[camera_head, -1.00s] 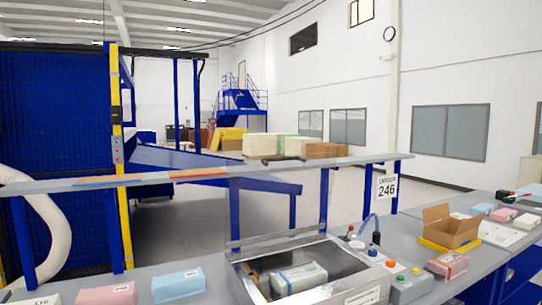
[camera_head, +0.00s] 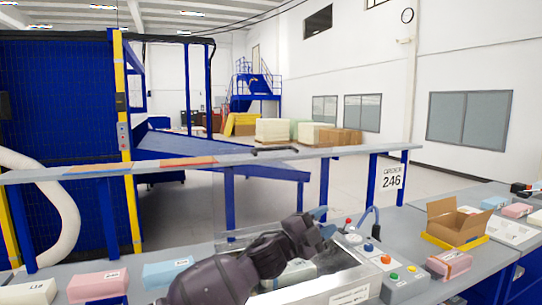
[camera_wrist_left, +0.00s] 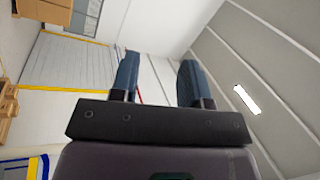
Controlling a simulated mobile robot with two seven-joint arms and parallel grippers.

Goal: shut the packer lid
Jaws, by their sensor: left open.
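The packer (camera_head: 362,279) is a grey metal box with an open chamber at the bottom middle of the head view. Its clear lid appears raised at the back, with a dark handle (camera_head: 275,150) at its top; the pane is hard to make out. A pale wrapped block (camera_head: 301,270) lies in the chamber, partly hidden by my left arm. My left gripper (camera_head: 325,222) is open and empty above the packer, in front of the lid and below its handle. In the left wrist view its two blue fingers (camera_wrist_left: 158,80) stand apart with nothing between them. My right gripper is not in view.
Coloured buttons (camera_head: 383,260) and a blue curved hose sit right of the chamber. An open cardboard box (camera_head: 455,222) stands further right. Pink and blue blocks (camera_head: 98,285) lie on the left bench. A grey rail (camera_head: 205,165) on blue posts runs behind the packer.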

